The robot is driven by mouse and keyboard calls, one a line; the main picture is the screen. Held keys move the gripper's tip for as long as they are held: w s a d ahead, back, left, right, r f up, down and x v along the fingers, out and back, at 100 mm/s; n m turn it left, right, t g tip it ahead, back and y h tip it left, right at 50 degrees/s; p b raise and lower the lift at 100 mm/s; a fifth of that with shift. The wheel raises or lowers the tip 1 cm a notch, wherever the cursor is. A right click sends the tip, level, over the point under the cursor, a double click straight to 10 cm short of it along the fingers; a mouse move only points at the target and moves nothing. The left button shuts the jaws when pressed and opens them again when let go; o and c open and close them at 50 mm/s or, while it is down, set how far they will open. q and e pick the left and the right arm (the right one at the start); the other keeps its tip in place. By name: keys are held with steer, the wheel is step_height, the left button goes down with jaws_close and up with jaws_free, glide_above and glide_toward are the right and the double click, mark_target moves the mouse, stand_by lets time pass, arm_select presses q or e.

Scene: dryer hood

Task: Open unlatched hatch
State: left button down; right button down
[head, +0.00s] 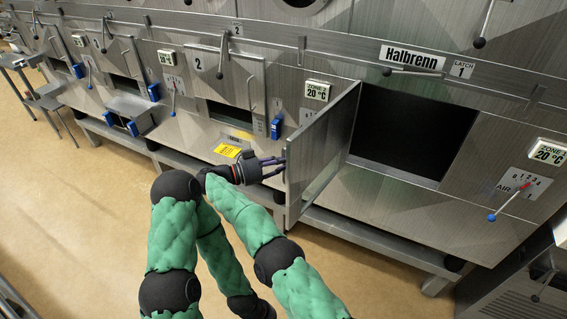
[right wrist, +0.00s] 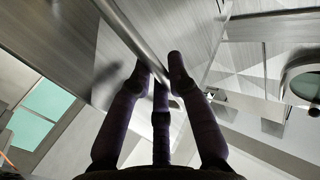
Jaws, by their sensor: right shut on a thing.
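The hatch door (head: 322,155) is a brushed metal panel swung well out from the front, hinged at the left side of its opening. The dark rectangular opening (head: 412,132) behind it is fully exposed. My right gripper (head: 272,168) is at the door's outer face, on its left side. In the right wrist view its dark fingers (right wrist: 160,78) are closed around a metal bar handle (right wrist: 135,38) that runs diagonally along the panel. The exact finger contact is partly hidden. My left arm folds down at the lower left, and its gripper does not show.
The latch lever (head: 412,72) lies roughly level above the opening. A lever with a blue knob (head: 508,203) stands at the right. A metal rail (head: 375,238) runs low along the front. Open floor (head: 80,210) is at the left.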

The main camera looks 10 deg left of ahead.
steer(key=c, duration=1.2)
jaws_free()
steer(key=shift+o, duration=0.2)
